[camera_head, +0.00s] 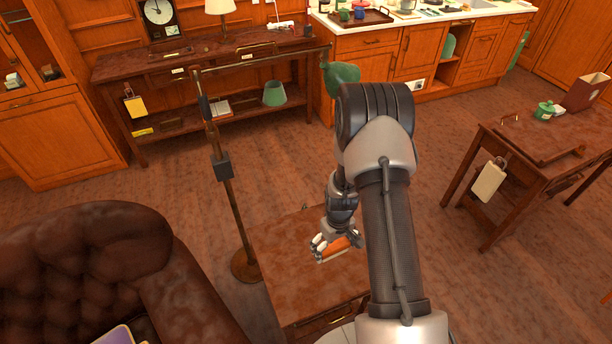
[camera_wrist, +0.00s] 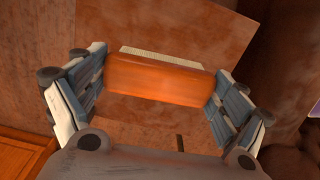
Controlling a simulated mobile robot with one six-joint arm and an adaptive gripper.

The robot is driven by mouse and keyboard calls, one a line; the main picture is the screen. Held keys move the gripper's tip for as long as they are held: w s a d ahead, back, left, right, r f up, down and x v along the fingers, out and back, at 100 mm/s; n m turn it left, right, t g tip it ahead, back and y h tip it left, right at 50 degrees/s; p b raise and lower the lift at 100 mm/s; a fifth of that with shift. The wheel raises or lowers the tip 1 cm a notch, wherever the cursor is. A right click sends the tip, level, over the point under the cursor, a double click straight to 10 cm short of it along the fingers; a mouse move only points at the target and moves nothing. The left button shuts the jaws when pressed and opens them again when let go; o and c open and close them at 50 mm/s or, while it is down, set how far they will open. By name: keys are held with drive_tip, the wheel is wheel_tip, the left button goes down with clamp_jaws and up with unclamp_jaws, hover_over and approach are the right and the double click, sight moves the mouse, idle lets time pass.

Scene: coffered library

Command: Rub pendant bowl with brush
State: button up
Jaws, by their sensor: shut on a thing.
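The brush is a wooden orange-brown block (camera_wrist: 160,80) with a strip of pale bristles along one long edge. My gripper (camera_wrist: 161,84) is shut on it, with a finger at each end of the block. In the head view my gripper (camera_head: 334,243) holds the brush (camera_head: 341,247) over a small wooden table; I cannot tell the exact gap. A green bowl-shaped shade (camera_head: 341,74), apparently the pendant bowl, hangs at the end of a floor stand's arm. My arm partly hides it, and my gripper is well apart from it.
The floor stand (camera_head: 226,185) rises beside the small table (camera_head: 290,260). A brown leather armchair (camera_head: 95,250) is at lower left. A console (camera_head: 200,62) stands behind, with a green lampshade (camera_head: 274,93) on its shelf. Another table (camera_head: 545,140) is at right; floor between is open.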

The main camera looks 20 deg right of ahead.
drive_tip(key=shift+r, duration=0.1)
drive_tip(key=a+r+b, duration=0.1)
drive_tip(key=a+r, duration=0.5)
drive_tip(key=r, duration=0.4)
drive_tip(key=a+r+m+b, duration=0.1)
drive_tip(key=a+r, duration=0.5)
drive_tip(key=r, duration=0.4)
drive_tip(key=shift+s+a, duration=0.15)
drive_tip(key=shift+a, duration=0.15)
